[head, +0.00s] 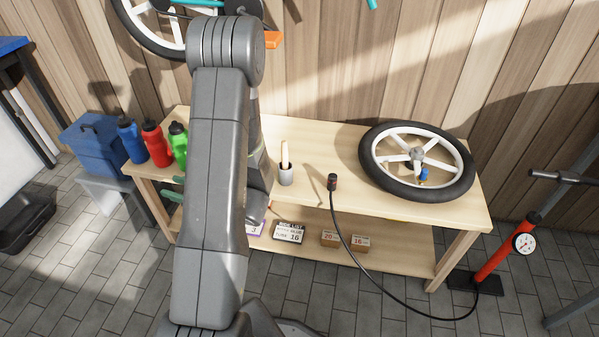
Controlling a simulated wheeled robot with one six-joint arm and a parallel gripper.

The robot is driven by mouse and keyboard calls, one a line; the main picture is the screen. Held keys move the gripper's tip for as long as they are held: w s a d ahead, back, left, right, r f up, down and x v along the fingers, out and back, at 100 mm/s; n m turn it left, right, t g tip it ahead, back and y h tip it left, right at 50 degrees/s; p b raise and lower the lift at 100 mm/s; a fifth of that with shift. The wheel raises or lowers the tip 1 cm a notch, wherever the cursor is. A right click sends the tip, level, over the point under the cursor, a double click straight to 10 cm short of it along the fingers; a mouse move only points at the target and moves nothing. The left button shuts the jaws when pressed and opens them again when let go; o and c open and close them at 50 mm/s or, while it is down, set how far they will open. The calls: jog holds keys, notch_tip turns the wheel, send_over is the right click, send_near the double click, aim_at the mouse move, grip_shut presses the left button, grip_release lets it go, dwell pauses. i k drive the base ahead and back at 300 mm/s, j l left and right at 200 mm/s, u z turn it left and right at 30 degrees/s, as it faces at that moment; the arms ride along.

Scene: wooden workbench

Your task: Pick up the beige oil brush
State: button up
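A beige stick (285,154), which looks like the oil brush handle, stands upright in a small grey cup (286,176) on the workbench. The lower part of the brush is hidden inside the cup. My arm (215,170) crosses the picture left of the cup, and part of its far links (258,172) shows just beside the cup. My gripper's fingers are hidden behind my arm. Nothing visible is touching the brush.
The wooden workbench (330,205) holds blue (131,140), red (157,145) and green (179,145) bottles at left and a wheel (375,175) at right. A black hose end (332,182) stands right of the cup, running to a red pump (492,262). Small boxes (289,234) sit on the lower shelf.

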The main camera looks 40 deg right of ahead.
aim_at(283, 147)
jog(key=z, duration=1.5)
jog(key=j+z, duration=0.3)
jog(key=z, duration=0.15)
jog(key=j+z, duration=0.65)
jog(key=z, duration=0.2)
jog(key=k+j, duration=0.1)
jog(key=j, duration=0.7)
jog(key=k+j, duration=0.15)
jog(key=j, duration=0.25)
